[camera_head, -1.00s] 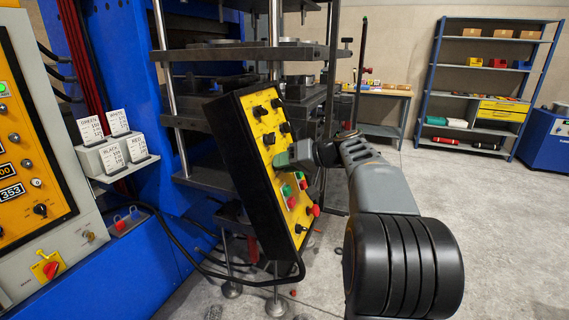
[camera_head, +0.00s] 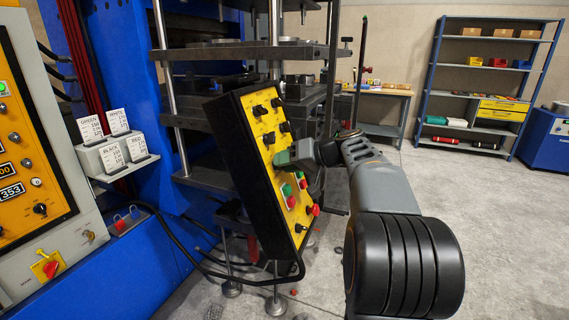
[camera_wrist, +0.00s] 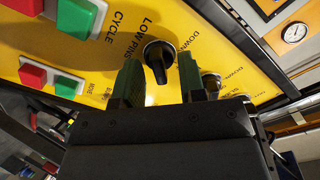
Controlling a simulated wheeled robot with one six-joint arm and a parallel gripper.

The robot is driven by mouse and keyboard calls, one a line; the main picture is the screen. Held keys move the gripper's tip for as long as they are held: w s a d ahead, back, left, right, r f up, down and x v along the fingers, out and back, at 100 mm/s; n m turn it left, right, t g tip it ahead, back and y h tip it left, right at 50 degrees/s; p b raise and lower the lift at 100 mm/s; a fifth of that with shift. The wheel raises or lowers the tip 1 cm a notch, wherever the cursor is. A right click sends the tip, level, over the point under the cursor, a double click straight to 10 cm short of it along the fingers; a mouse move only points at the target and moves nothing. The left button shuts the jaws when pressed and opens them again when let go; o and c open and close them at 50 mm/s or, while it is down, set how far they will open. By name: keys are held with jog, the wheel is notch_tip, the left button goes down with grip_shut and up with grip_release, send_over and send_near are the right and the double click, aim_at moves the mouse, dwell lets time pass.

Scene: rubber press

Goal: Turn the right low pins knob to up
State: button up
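The yellow control panel (camera_head: 263,150) with black sides stands tilted in front of the press in the head view. In the wrist view, a black low pins knob (camera_wrist: 156,62) sits near the printed words "LOW PINS" and "DOWN". My gripper (camera_wrist: 160,76) is open, with one green finger on each side of this knob. The fingers look apart from the knob, though contact at the tips is hard to judge. In the head view, my gripper (camera_head: 284,158) is at the panel's right side and hides the knob behind it.
Several other black knobs, such as the upper one (camera_head: 259,111), are on the panel. Green and red buttons (camera_head: 288,194) lie just below my gripper. Another knob (camera_wrist: 212,82) is close to the right finger. The floor on the right is clear.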

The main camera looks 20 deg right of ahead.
jog(key=v, duration=1.3)
jog(key=shift+d, duration=0.2)
jog(key=shift+s, duration=0.1)
notch_tip(320, 180, down, 13)
jog(key=s+m+g+h+p, duration=0.1)
jog(key=s+m+g+h, duration=0.15)
jog(key=m+h, duration=0.35)
jog(key=s+a+f+n+g+h+p, duration=0.1)
jog(key=s+a+n+p, duration=0.1)
jog(key=a, duration=0.4)
jog(key=s+a+f+n+g+h+p, duration=0.1)
jog(key=s+a+f+n+p, duration=0.1)
jog(key=s+a, duration=0.3)
jog(key=s+a+f+n+g+h+p, duration=0.1)
jog(key=s+a, duration=0.3)
jog(key=a, duration=0.5)
jog(key=shift+f+n+g+p, duration=0.4)
jog(key=shift+f+n, duration=0.1)
jog(key=shift+n, duration=0.3)
